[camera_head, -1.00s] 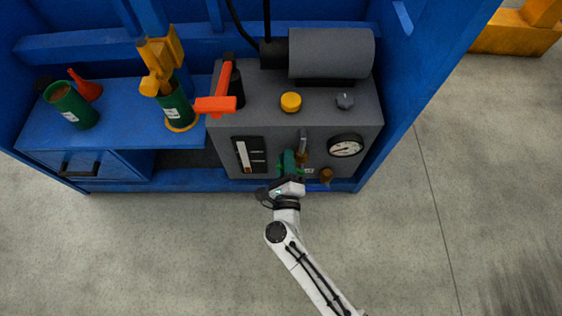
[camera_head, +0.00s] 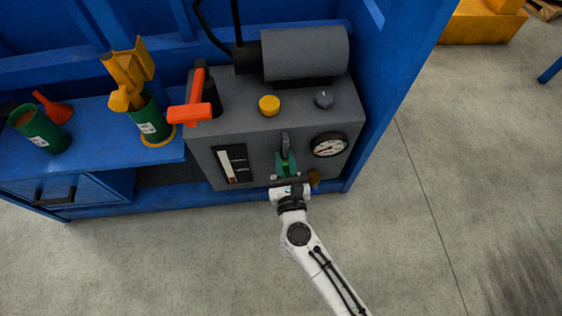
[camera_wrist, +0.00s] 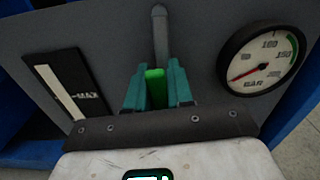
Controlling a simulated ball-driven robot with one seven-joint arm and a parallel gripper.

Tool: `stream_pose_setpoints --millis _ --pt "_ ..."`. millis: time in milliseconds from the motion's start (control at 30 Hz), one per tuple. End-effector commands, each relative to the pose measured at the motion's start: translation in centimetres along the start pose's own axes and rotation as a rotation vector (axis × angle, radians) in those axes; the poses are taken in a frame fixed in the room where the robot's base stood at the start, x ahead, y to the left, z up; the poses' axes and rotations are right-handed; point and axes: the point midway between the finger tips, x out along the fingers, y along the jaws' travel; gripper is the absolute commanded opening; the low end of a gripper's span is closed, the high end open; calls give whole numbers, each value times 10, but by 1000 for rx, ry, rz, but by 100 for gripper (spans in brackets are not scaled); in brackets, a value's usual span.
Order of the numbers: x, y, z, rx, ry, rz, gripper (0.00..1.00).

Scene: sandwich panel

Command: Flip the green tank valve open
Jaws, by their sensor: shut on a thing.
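The green tank valve handle (camera_wrist: 155,88) shows in the wrist view as a bright green bar on the front of the grey panel. A grey upright pipe or stem (camera_wrist: 160,35) rises just above it. My gripper (camera_wrist: 157,78) has teal fingers, one on each side of the green handle, and is shut on it. In the head view my gripper (camera_head: 286,162) is at the panel's front, directly below the grey stem (camera_head: 285,143). The handle's lower end and the valve body are hidden by my gripper.
A round pressure gauge (camera_head: 329,145) is right of my gripper, and a white level indicator (camera_head: 232,164) is left. A brown knob (camera_head: 313,177) sits close to my wrist. A red-orange handle (camera_head: 190,112) stands at the panel's upper left. The floor in front is clear.

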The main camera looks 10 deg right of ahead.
Motion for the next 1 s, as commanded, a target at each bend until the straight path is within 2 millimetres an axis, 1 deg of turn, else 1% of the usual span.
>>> stream_pose_setpoints --millis 33,300,767,800,1000 --pt "-1 -1 -3 21 3 0 0" --pt "-1 -5 -2 92 3 1 0" --pt "-1 -6 -2 107 4 0 0" --pt "-1 -6 -2 107 4 -1 24" --pt "0 -6 -2 105 3 0 43"
